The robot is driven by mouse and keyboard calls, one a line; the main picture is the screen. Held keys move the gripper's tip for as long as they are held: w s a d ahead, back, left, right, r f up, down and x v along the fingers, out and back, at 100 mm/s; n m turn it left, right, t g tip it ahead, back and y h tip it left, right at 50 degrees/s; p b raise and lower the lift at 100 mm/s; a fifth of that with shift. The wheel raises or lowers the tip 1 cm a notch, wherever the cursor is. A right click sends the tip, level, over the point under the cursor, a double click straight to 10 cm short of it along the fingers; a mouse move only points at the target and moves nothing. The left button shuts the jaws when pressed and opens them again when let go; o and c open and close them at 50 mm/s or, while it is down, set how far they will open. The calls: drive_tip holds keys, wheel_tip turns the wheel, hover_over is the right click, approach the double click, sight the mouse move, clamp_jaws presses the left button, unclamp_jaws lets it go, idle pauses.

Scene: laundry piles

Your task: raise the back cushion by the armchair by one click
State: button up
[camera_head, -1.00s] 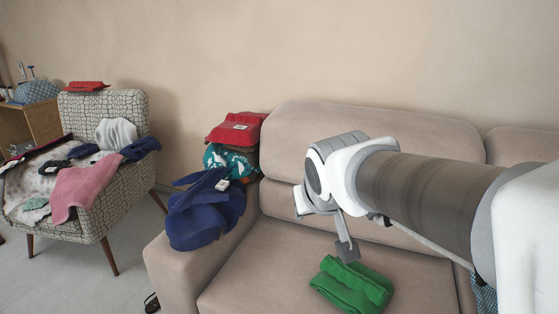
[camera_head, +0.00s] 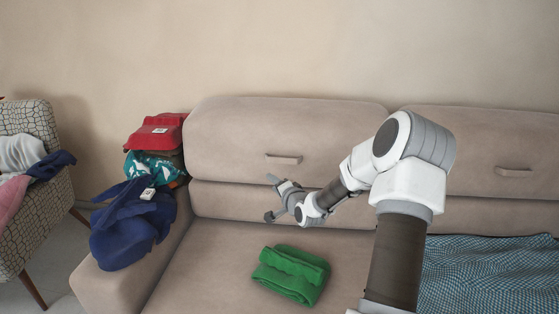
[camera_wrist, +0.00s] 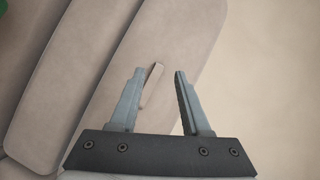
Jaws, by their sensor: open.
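The back cushion (camera_head: 235,130) nearest the armchair (camera_head: 28,130) is beige and stands against the wall at the left of the sofa. Its small bar handle (camera_head: 284,159) sticks out low on its front. My gripper (camera_head: 270,197) is in front of the sofa back, a little below and left of the handle in the head view. In the wrist view my gripper (camera_wrist: 160,75) is open and empty, with the handle (camera_wrist: 153,84) showing between and beyond its fingers, closer to the left one. The cushion (camera_wrist: 120,80) fills the space behind. I cannot tell the exact gap to the handle.
A second back cushion (camera_head: 480,140) with its own handle (camera_head: 513,172) is to the right. A folded green cloth (camera_head: 291,275) lies on the seat. Blue clothes (camera_head: 130,228) and a red folded item (camera_head: 158,131) pile on the left armrest. A blue checked cloth (camera_head: 490,275) covers the right seat.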

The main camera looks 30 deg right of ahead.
sight(285, 161)
drive_tip(key=s+d+f+m+t+h, duration=0.2)
drive_tip(key=d+m+h, duration=0.1)
drive_tip(key=d+m, duration=0.4)
drive_tip(key=shift+n, duration=0.7)
drive_tip(key=b+x, duration=0.1)
drive_tip(key=x, duration=0.4)
drive_tip(key=b+x, duration=0.1)
drive_tip(key=x, duration=0.5)
drive_tip(key=d+b+x, duration=0.1)
drive_tip(key=x, duration=0.5)
drive_tip(key=shift+w+d, duration=0.1)
drive_tip(key=shift+c, duration=0.3)
clamp_jaws()
